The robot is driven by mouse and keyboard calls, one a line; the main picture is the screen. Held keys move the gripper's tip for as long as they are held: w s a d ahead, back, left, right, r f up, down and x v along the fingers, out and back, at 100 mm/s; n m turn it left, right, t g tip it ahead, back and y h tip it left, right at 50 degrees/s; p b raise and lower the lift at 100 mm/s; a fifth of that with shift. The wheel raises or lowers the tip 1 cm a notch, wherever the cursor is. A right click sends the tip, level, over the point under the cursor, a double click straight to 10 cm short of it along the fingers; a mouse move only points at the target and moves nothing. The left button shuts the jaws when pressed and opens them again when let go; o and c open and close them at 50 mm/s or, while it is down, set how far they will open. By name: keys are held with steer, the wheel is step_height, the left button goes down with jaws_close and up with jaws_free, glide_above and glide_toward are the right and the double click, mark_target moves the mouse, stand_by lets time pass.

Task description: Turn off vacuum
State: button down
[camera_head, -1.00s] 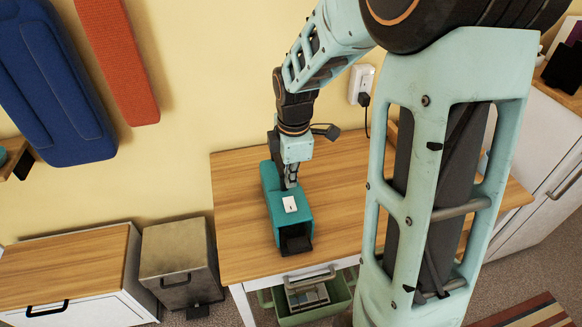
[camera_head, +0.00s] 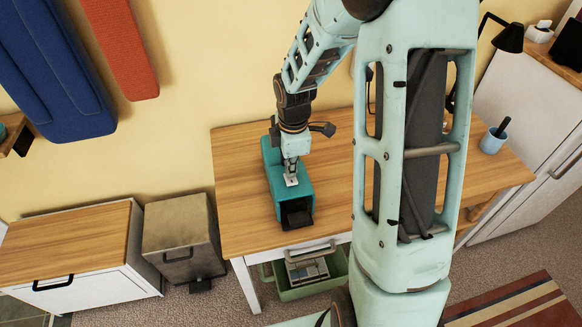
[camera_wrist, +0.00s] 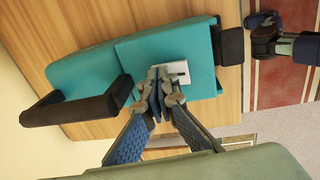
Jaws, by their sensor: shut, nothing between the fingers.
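The vacuum is a teal box-shaped unit (camera_head: 274,192) on the wooden table, with a dark nozzle-like part at its near end. In the wrist view its teal body (camera_wrist: 98,72) shows a black handle at the left and a white switch plate (camera_wrist: 178,70) on its top face. The plate also shows in the head view (camera_head: 292,180). My gripper (camera_wrist: 157,88) is shut and empty, its fingertips at the edge of the switch plate. The fingers hide part of the plate, and I cannot tell whether they touch it or the switch's position.
The wooden table (camera_head: 235,160) has bare room left of the vacuum. A blue cup (camera_head: 493,141) stands at its right end. A green bin (camera_head: 315,287) sits below the table front. A metal bin (camera_head: 178,235) and white cabinet (camera_head: 125,285) stand at left.

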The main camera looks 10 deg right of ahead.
steer(key=shift+s, duration=0.15)
steer(key=shift+s+r, duration=0.15)
steer(key=shift+s, duration=0.55)
steer(key=shift+r, duration=0.1)
steer(key=shift+w+a+r+p, duration=0.1)
steer(key=shift+w+r+p, duration=0.05)
steer(key=shift+r+p, duration=0.5)
step_height(320, 180, up, 12)
steer(key=w+p, duration=0.1)
steer(key=p, duration=0.1)
steer(key=shift+w+r, duration=0.25)
